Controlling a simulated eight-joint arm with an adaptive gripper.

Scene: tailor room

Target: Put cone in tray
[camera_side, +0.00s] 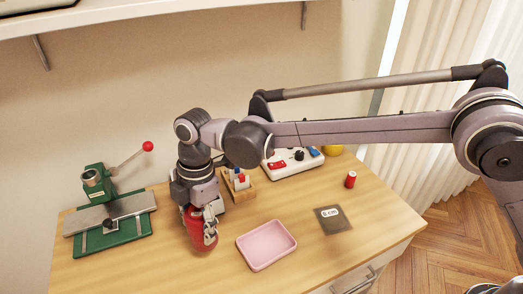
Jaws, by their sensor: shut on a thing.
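A red cone (204,241) is held in my gripper (201,217), which points down over the wooden table. The gripper is shut on the cone, and its fingers cover part of it. The cone is low, close to the tabletop; I cannot tell whether it touches it. The pink tray (267,263) lies on the table to the right of the cone, and it looks empty. The cone is apart from the tray.
A green press (113,232) with a red-knobbed lever stands left. Behind are a wooden holder (239,196) and a white box (294,170). A small red spool (350,180) and a dark "8 cm" square (333,222) lie right. A shelf (150,14) hangs above.

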